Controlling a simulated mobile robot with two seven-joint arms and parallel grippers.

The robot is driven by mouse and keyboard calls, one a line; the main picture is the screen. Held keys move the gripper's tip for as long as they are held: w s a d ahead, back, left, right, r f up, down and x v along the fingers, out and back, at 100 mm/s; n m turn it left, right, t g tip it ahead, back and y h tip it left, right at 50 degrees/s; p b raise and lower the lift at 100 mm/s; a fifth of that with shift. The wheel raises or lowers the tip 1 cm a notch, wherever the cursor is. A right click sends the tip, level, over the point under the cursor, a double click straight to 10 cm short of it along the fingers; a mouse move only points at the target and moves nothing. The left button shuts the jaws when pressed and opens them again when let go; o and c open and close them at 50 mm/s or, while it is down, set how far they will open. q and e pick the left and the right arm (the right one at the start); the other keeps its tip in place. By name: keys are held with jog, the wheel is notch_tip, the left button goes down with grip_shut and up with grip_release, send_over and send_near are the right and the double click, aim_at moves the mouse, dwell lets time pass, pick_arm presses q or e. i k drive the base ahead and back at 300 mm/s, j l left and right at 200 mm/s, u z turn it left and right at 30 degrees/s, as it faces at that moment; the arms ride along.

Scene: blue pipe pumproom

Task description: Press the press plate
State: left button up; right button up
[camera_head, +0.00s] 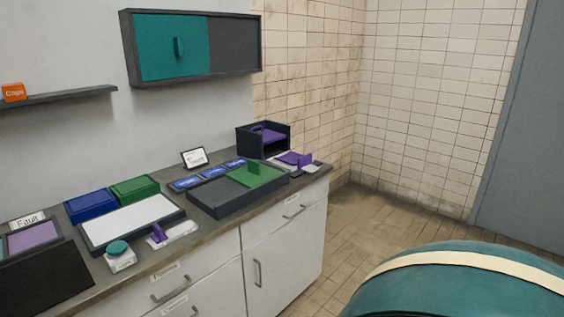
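I cannot tell for sure which thing is the press plate. A round teal button (118,247) on a small white base sits near the counter's front edge at the left. Behind it a flat white plate (132,219) lies in a dark frame. A small white base with an upright purple tab (158,233) is just right of the button. Another white base with a purple piece (293,159) lies at the counter's right end. Neither of my grippers is in view.
The counter (205,236) also holds a blue box (90,205), a green box (135,188), a dark tray with a green sliding lid (252,176) and an open dark box (263,138). A wall cabinet (190,48) hangs above. A large teal rounded shape (450,285) fills the lower right.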

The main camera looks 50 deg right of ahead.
aim_at(269, 136)
jog(key=z, duration=1.8)
jog(key=i+l+u, duration=0.2)
jog(key=i, duration=0.3)
jog(key=i+l+u, duration=0.2)
jog(key=i+l, duration=0.15)
jog(key=i, duration=0.1)
